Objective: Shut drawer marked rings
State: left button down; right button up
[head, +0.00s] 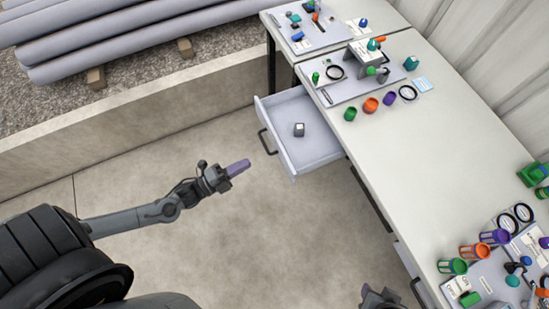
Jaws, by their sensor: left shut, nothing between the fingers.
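My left gripper (243,166) is shut and empty, just left of the drawer front and apart from the handle. My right gripper (380,297) shows only in part at the bottom edge; its fingers cannot be made out.
The workbench top (440,160) holds coloured cylinders, black rings and fixture boards. A second drawer front with a handle (417,292) is lower down on the bench side. A low concrete wall (130,115) and grey pipes (130,35) lie behind. The floor left of the drawer is clear.

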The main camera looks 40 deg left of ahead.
pick_arm(q)
jog(key=a+f+m+g+b, duration=0.2)
jog(key=a+f+b, duration=0.2)
jog(key=f+b, duration=0.75)
jog(key=b, duration=0.2)
send_near(281, 156)
jog(key=shift+h, duration=0.4)
jog(key=x, duration=0.4)
jog(key=f+x, duration=0.1)
jog(key=x, duration=0.1)
jog(key=shift+w, duration=0.45)
pick_arm(e)
notch_tip(281, 156, down, 16)
jog(key=shift+w, duration=0.2)
jog(key=shift+a+f, duration=0.1)
